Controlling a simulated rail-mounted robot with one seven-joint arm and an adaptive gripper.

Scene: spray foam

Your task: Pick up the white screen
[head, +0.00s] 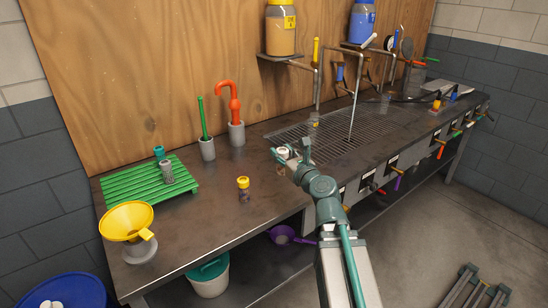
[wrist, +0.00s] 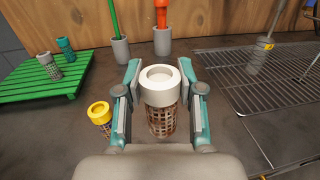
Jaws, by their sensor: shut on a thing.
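The white screen (wrist: 161,88) is a mesh cylinder with a thick white ring on top. In the wrist view it stands upright between the two fingers of my gripper (wrist: 161,104), which is shut on it. In the head view the white ring (head: 283,153) shows at the end of my arm, over the bench near the left edge of the grate. My gripper (head: 292,158) hides part of the screen there. I cannot tell whether its bottom touches the bench.
A yellow-topped screen (head: 243,188) stands close by on the left. A green rack (head: 150,182) holds a teal screen (head: 159,152) and a grey one (head: 167,172). A yellow funnel (head: 126,221) is at the bench's left end. Cups with green and red tools stand behind.

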